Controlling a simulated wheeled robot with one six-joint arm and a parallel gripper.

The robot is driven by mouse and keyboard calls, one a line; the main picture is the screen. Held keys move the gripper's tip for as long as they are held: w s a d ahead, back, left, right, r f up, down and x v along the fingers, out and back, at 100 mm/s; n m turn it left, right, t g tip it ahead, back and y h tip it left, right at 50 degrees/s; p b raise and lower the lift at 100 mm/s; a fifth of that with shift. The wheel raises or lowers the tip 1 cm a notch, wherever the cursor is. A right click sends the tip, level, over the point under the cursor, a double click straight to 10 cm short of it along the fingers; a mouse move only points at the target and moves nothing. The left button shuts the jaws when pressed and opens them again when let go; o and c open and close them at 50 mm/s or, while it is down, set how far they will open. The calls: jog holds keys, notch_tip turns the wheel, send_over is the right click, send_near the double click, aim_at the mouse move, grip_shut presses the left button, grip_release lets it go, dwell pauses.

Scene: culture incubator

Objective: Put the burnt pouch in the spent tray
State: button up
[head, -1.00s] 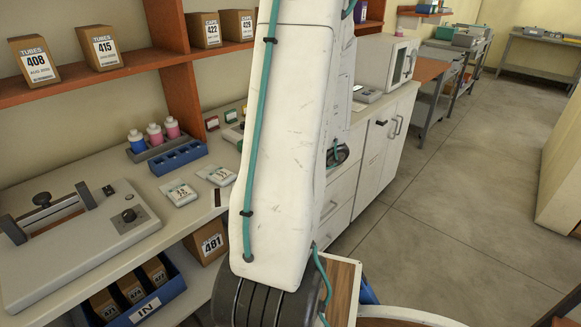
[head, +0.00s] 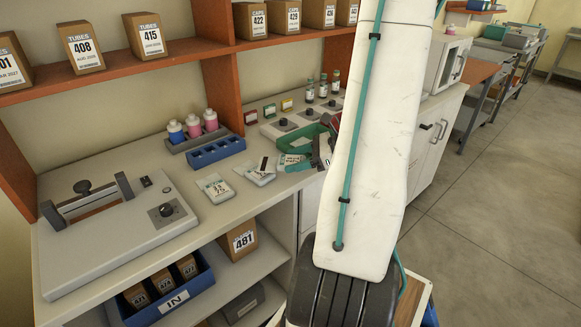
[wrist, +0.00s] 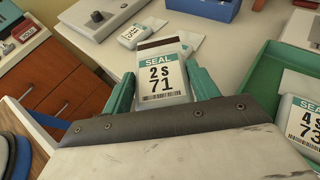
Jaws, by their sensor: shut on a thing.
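My gripper (wrist: 160,80) is shut on a white pouch (wrist: 166,98) labelled SEAL 2S 71. The pouch has a green band and a dark brown strip across its far end. It sits between the two green fingers in the wrist view. In the head view my gripper (head: 318,150) is over the counter, partly hidden by my arm. A green tray (wrist: 258,78) lies to the right of the held pouch, with a pouch labelled 4S 73 (wrist: 300,122) at it. The green tray (head: 285,133) also shows in the head view. I see no tray marked as spent.
Two pouches (head: 215,187) lie on the counter left of my gripper. A blue rack (head: 215,151), bottles and a grey sealer (head: 110,235) stand further left. Control boxes and vials stand behind the green tray. A blue IN bin (head: 190,295) is on the shelf below.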

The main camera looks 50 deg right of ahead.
jog(key=shift+w+d+f, duration=0.1)
jog(key=shift+w, duration=0.5)
jog(key=shift+w+d+f, duration=0.1)
jog(key=shift+w, duration=0.5)
jog(key=shift+f, duration=1.65)
jog(key=shift+f, duration=0.1)
jog(key=shift+f, duration=0.1)
jog(key=o, duration=1)
jog(key=shift+c, duration=0.2)
